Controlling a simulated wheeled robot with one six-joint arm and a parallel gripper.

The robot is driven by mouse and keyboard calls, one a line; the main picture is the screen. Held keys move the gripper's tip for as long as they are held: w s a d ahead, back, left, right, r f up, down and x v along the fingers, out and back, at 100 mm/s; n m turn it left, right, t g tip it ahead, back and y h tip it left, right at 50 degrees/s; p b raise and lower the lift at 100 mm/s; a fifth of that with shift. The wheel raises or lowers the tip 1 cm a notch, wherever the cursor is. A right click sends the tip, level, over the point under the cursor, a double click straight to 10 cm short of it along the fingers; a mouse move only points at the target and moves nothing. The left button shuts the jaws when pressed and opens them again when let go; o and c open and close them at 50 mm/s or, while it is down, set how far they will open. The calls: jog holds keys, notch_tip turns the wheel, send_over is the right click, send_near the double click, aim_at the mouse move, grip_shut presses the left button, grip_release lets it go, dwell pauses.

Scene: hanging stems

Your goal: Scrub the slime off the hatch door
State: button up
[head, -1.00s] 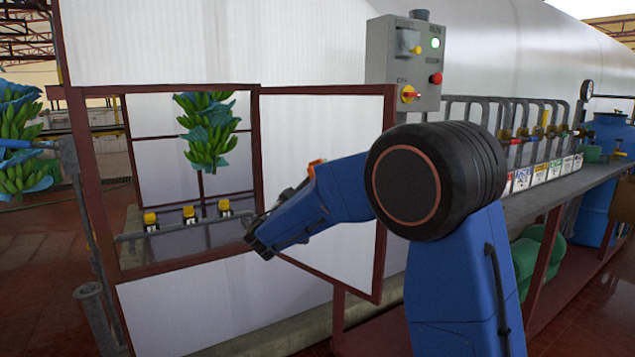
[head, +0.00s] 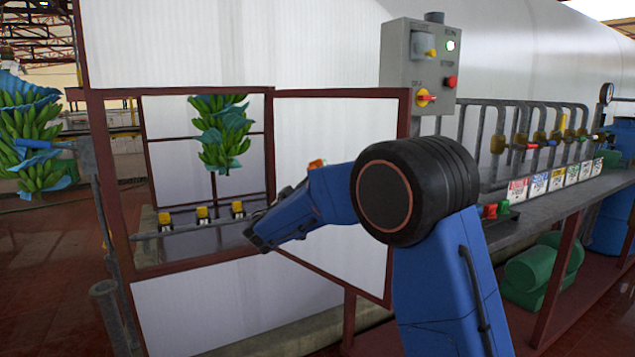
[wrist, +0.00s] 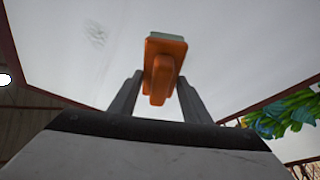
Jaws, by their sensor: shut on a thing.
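The hatch door (head: 345,118) is a white panel in a red-brown frame. It stands swung out to the right of the hatch opening. A pale panel, apparently the door, fills much of the wrist view (wrist: 215,35), with a faint grey smudge (wrist: 97,36) at upper left. My gripper (wrist: 158,92) is shut on an orange scrubber (wrist: 164,50) with a pale face at its far end. I cannot tell whether the scrubber touches the panel. In the head view my forearm covers the door's lower left, and a small orange bit shows above it.
A grey control box (head: 420,68) is on the wall to the door's right. Pipes with valves (head: 540,137) line a bench behind my arm. Hanging banana stems are inside the opening (head: 220,135) and at far left (head: 35,130); leaves also show in the wrist view (wrist: 285,113).

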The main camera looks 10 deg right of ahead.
jog(key=shift+w+a, duration=0.7)
jog(key=shift+w, duration=0.35)
jog(key=shift+w+a, duration=0.65)
jog(key=shift+w, duration=0.35)
jog(key=s+a, duration=0.3)
jog(key=a, duration=0.1)
jog(key=shift+s+a, duration=0.35)
jog(key=shift+a, duration=0.05)
jog(key=shift+s+a, duration=0.9)
jog(key=shift+a, duration=0.25)
jog(key=shift+s, duration=0.1)
jog(key=s+d+r, duration=0.2)
jog(key=s+d, duration=1)
jog(key=s, duration=0.2)
jog(key=w+d, duration=0.4)
jog(key=shift+d+f, duration=0.15)
jog(key=shift+d, duration=0.1)
